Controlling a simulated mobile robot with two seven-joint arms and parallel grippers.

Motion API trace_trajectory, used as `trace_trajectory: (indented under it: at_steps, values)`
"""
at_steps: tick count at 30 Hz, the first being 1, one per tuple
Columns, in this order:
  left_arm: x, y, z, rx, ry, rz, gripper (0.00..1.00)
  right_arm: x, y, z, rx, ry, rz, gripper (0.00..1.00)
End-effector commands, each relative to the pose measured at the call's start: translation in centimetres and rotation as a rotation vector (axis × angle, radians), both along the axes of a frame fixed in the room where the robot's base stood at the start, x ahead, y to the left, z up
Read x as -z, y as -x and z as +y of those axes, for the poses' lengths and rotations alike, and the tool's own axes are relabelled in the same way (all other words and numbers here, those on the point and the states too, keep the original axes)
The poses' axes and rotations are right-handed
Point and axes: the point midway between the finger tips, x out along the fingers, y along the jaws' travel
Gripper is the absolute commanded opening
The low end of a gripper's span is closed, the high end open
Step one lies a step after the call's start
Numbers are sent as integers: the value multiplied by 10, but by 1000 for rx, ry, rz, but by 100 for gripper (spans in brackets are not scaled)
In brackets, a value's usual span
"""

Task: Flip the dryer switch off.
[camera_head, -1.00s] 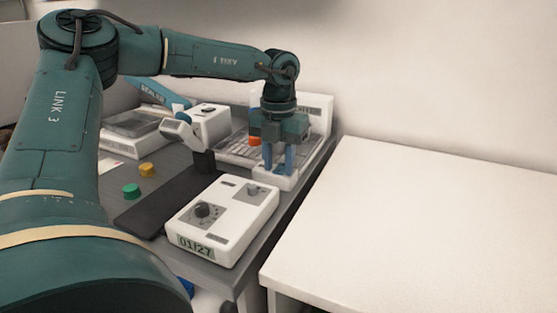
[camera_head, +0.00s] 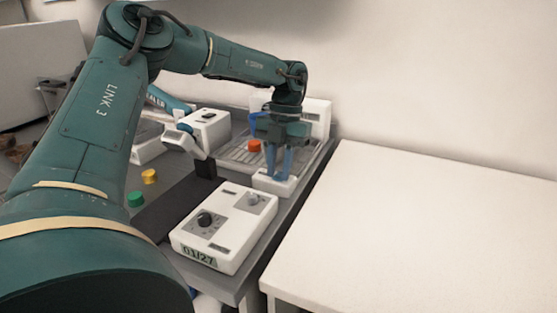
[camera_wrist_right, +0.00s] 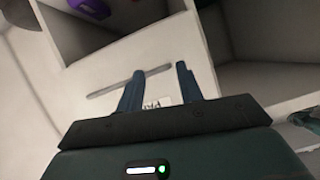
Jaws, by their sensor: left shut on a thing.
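My left gripper (camera_head: 279,172) points down, with its blue fingers close together at the top of a small white block (camera_head: 264,184). The block sits at the front right of a white unit with a slotted bed (camera_head: 236,152), which I take to be the dryer. The gripper is shut on what seems to be the dryer switch, but the fingers hide the switch and its position. In the right wrist view, my right gripper (camera_wrist_right: 160,84) has its fingers apart with nothing between them.
A white box (camera_head: 223,229) with a black dial and "01/27" display stands in front of the gripper. Green (camera_head: 135,199), yellow (camera_head: 149,176) and orange (camera_head: 254,145) caps and a microscope-like device (camera_head: 208,127) lie left. The white table (camera_head: 430,220) at right is clear.

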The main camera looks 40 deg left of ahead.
Motion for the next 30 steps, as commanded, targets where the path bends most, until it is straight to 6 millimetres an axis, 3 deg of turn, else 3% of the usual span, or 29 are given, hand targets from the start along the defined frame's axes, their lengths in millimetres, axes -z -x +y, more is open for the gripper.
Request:
trace_trajectory:
  at_steps: [8, 9, 16, 25, 30]
  values:
    - [0, 0, 1, 0, 0, 0, 0, 1, 0, 0, -1, 0, 0, 36]
    - [0, 0, 1, -1, -1, -1, 25, 1, 0, 0, -1, 0, 0, 36]
    - [0, 0, 0, -1, 0, -1, 44, 0, 0, 0, -1, 0, 0, 36]
    - [-4, -1, 0, -1, 0, -2, 44, 0, 0, 0, -1, -1, -1, 36]
    - [-27, -8, 2, -1, -1, -6, 44, -1, 0, 0, 0, -2, -2, 36]
